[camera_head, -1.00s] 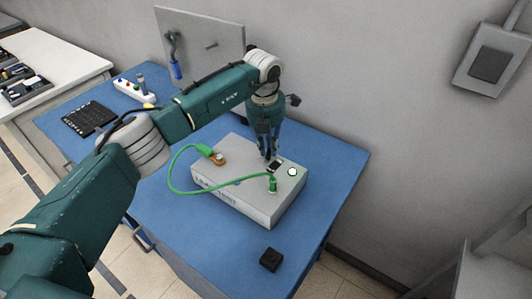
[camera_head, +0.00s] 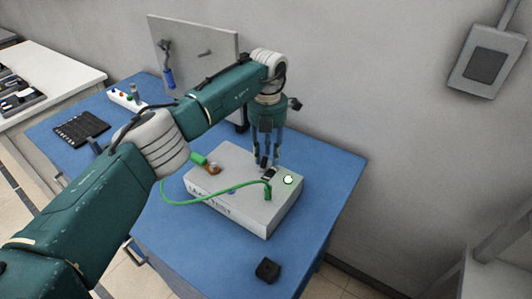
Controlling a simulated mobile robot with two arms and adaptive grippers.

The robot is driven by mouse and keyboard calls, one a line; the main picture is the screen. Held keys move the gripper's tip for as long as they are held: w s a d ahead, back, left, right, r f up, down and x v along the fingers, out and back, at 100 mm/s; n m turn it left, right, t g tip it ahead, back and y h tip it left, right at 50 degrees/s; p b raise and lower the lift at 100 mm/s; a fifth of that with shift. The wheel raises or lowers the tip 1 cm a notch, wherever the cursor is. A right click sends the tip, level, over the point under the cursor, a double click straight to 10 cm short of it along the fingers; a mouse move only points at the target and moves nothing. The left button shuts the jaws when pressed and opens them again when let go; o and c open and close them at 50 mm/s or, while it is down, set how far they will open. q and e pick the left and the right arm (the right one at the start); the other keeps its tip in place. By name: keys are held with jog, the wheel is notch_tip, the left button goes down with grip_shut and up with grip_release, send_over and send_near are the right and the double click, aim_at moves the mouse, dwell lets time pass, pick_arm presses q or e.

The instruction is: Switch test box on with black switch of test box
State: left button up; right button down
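The light grey test box (camera_head: 230,207) sits on the blue table. The black switch (camera_head: 270,174) is on the top, beside a round light (camera_head: 288,180) that looks white-green. My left gripper (camera_head: 263,164) points down just over the switch. Its fingers look close together, but I cannot tell if they are shut or touch the switch. My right gripper is out of view.
The blue table (camera_head: 320,190) is bare to the right of the box. A small black block (camera_head: 267,270) lies at its front. A black tray (camera_head: 82,129) and a white power strip (camera_head: 126,99) lie at the left. A grey panel (camera_head: 200,55) stands behind.

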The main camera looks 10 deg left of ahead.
pick_arm(q)
jog(key=shift+a, duration=0.1)
jog(key=shift+r, duration=0.25)
notch_tip(320, 180, up, 12)
jog(key=shift+f, duration=0.25)
jog(key=shift+r, duration=0.1)
